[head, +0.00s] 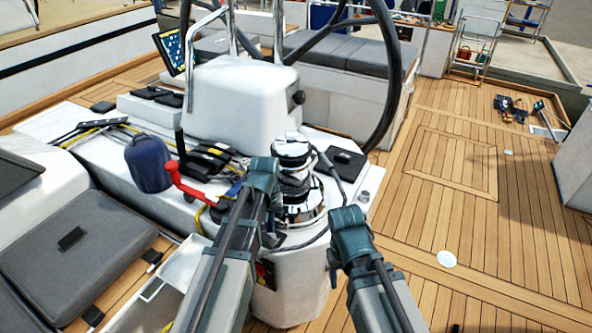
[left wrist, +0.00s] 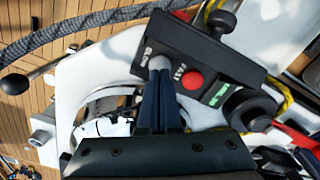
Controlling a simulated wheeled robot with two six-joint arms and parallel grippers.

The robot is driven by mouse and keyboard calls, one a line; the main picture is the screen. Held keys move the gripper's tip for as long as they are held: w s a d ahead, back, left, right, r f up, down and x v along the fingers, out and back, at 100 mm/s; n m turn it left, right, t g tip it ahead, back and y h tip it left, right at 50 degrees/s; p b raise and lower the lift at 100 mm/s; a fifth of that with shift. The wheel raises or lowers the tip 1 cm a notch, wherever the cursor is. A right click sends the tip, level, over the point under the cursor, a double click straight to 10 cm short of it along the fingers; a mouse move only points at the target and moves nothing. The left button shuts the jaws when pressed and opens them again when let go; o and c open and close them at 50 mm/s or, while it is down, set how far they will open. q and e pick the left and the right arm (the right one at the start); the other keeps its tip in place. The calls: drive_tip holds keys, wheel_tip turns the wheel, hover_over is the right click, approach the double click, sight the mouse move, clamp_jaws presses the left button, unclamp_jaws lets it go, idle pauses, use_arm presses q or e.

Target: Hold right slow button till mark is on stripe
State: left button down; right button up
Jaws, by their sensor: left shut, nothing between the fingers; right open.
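In the left wrist view a black button box (left wrist: 213,52) carries a grey button (left wrist: 158,62) beside white lettering, a red button (left wrist: 192,80) marked FAST, and a small green panel (left wrist: 217,94). My left gripper (left wrist: 161,76) is shut and empty, its fingertips right at the grey button. I cannot tell whether the button is pressed in. In the head view my left gripper (head: 270,236) is beside the shiny winch (head: 293,160). My right gripper (head: 334,268) is open, apart to the right, its fingers barely visible. I cannot make out the mark or stripe.
The white pedestal (head: 232,95) and steering wheel (head: 391,80) stand behind. A black round knob (left wrist: 250,108) is close to the box. The teak deck (head: 450,200) at right is largely clear.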

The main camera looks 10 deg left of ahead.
use_arm(q)
wheel_tip(320, 180, up, 7)
drive_tip(key=p, duration=0.5)
drive_tip(key=shift+p, duration=0.4)
drive_tip(key=shift+f, duration=0.15)
drive_tip(key=s+d+r+m+y+p, duration=0.1)
drive_tip(key=s+d+m, duration=0.4)
drive_tip(key=s+d, duration=0.5)
drive_tip(key=s+r+p, duration=0.1)
drive_tip(key=s, duration=0.3)
drive_tip(key=shift+s+d+r+m, duration=0.15)
drive_tip(key=shift+d+r+m, duration=0.1)
drive_tip(key=shift+m, duration=0.15)
